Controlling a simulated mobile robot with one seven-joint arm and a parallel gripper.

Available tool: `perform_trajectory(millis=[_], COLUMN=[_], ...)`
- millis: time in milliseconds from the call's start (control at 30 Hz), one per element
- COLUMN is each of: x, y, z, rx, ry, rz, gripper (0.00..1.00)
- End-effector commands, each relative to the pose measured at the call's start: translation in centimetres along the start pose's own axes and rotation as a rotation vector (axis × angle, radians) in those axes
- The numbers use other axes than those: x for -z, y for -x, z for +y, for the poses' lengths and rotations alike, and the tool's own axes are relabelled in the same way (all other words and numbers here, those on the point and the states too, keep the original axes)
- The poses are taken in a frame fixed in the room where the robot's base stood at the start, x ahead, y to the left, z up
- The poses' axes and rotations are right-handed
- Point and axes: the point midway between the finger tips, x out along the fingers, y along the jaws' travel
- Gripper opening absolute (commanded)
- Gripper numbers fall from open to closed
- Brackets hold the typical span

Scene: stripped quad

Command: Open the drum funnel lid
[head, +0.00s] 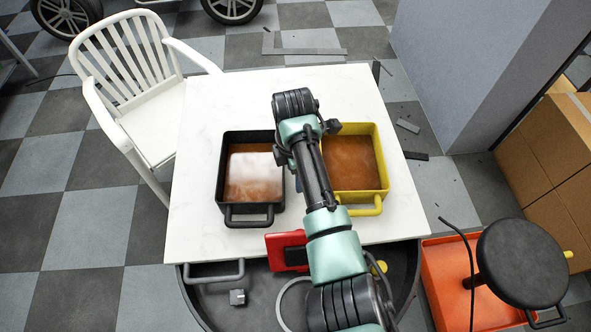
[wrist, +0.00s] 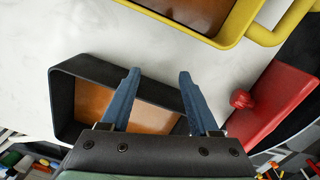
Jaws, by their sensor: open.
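A round black disc (head: 522,262) with a loop handle at its front edge stands over an orange container (head: 447,270) at the right; it may be the drum funnel lid, but I cannot tell for sure. A wide dark round basin (head: 208,308) lies partly under the table's front edge. My gripper (wrist: 158,76) is open and empty in the wrist view, its blue fingers over a black square tray (wrist: 62,105). In the head view my arm hides the gripper, and the disc lies well to the right of it.
The white table (head: 195,210) carries the black tray (head: 223,175) and a yellow tray (head: 383,150), both with brown inside. A red box (wrist: 270,105) with a knob sits by the table edge. A white chair (head: 135,90) stands left; cardboard boxes (head: 550,150) stand right.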

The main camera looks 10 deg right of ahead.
Motion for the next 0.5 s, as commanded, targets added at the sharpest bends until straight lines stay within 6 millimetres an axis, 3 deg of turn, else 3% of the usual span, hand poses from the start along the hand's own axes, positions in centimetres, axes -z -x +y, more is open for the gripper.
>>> perform_trajectory(millis=[233,500], x=[0.0,-0.1], y=[2.0,8.0], z=[0.1,0.1], rx=[-0.005,-0.007], ry=[0.001,0.001], rz=[-0.001,-0.002], gripper=[0.62,0.62])
